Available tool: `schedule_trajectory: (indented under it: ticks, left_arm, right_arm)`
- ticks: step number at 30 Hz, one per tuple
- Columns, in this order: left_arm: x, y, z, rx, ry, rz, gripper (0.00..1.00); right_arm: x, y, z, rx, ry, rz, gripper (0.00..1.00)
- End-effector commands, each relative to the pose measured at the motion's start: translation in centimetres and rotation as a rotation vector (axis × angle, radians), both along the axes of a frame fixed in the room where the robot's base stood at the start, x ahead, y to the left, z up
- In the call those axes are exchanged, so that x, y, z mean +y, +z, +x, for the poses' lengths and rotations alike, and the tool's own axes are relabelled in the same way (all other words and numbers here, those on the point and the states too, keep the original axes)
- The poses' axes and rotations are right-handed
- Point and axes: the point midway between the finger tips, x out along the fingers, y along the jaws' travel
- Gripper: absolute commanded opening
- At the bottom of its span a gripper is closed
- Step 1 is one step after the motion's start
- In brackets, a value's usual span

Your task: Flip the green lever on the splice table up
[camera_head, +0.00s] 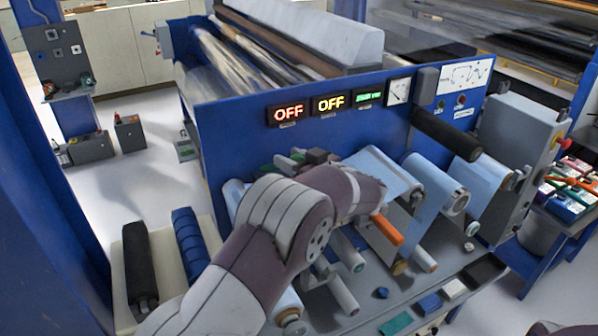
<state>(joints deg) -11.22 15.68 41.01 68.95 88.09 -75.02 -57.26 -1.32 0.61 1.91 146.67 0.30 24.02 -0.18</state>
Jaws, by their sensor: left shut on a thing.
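My left arm reaches in from the bottom, across the front of the blue machine, and its wrist bends over the splice table (405,262). My left gripper (298,158) is at the far side of the wrist, close to the blue panel, mostly hidden by my own arm. Small green parts show beside the gripper, and I take them for the green lever (268,170). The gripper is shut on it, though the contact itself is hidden. The lever's exact angle cannot be told. An orange lever (387,230) stands out to the right of my wrist. My right gripper is not in view.
The blue panel (235,125) carries two OFF displays, a green display and a gauge (398,92). Film rollers (440,185) and a black roller (447,133) stick out to the right. Black (140,265) and blue (190,245) rolls lie at the left.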

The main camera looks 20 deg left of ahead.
Motion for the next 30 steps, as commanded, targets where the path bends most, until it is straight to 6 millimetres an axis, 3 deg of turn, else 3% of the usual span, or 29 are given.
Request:
schedule_trajectory:
  ticks: [3, 9, 26, 27, 28, 30]
  left_arm:
    - [1.0, 1.7, 0.6, 0.001, 0.006, 0.002, 0.0]
    - [1.9, 2.7, 1.5, 0.001, 0.003, 0.001, 0.0]
    - [2.3, 2.9, 1.8, 0.002, 0.0, 0.001, 0.0]
    - [2.3, 2.9, 1.8, 0.002, 0.0, 0.001, 0.53]
    - [2.2, 2.9, 1.8, 0.002, 0.0, 0.001, 0.62]
    - [2.2, 2.9, 1.8, 0.001, 0.0, 0.0, 0.64]
  right_arm:
    - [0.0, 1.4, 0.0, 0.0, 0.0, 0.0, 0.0]
    - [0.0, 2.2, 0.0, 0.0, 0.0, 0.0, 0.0]
    - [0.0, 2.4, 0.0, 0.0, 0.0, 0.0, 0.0]
    - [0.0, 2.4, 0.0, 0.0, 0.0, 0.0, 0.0]
    - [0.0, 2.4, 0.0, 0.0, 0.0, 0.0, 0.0]
    - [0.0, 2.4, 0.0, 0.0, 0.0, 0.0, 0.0]
